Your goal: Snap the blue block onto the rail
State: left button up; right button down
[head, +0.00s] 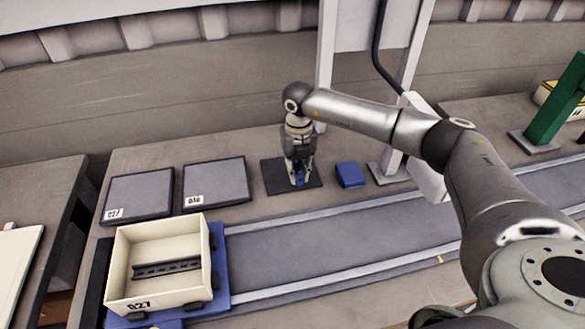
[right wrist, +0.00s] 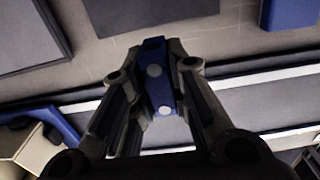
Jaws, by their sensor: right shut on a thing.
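My right gripper (head: 298,177) points down over a small dark mat on the bench. It is shut on a blue block (right wrist: 156,78), which sits between its fingers and shows pale round spots in the right wrist view. Whether this block touches the mat cannot be told. The dark slotted rail (head: 152,271) lies inside a cream box (head: 128,238) marked 027, at the left of the head view. The right gripper is right of and behind this box. My left gripper is not in view.
The box stands on a blue carrier (head: 219,270) on a conveyor (head: 320,248). The dark mat (head: 275,178) has another blue piece (head: 350,174) to its right. Two grey plates, one (head: 138,193) beside the other (head: 215,180), lie behind the box. A post stands right of the blue piece.

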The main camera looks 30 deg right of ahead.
jog(key=s+a+r+p, duration=0.2)
jog(key=s+p, duration=0.1)
jog(key=s, duration=0.7)
jog(key=s+a+r+p, duration=0.2)
jog(key=s+a+p, duration=0.1)
jog(key=s, duration=0.6)
jog(key=s+a+r+p, duration=0.2)
jog(key=s+p, duration=0.1)
jog(key=s, duration=0.7)
jog(key=shift+s+a+r, duration=0.35)
jog(key=shift+a+r, duration=0.05)
jog(key=shift+w, duration=0.1)
jog(key=w+a+r+m+b, duration=0.1)
jog(key=w+r+m+b, duration=0.2)
jog(key=m, duration=1.3)
jog(key=w+a+r+m+b, duration=0.1)
jog(key=w+r+m+b, duration=0.2)
jog(key=m, duration=1.4)
jog(key=w, duration=0.3)
jog(key=shift+w+a+r, duration=0.2)
jog(key=shift+w+r, duration=0.15)
jog(key=shift+r, duration=0.05)
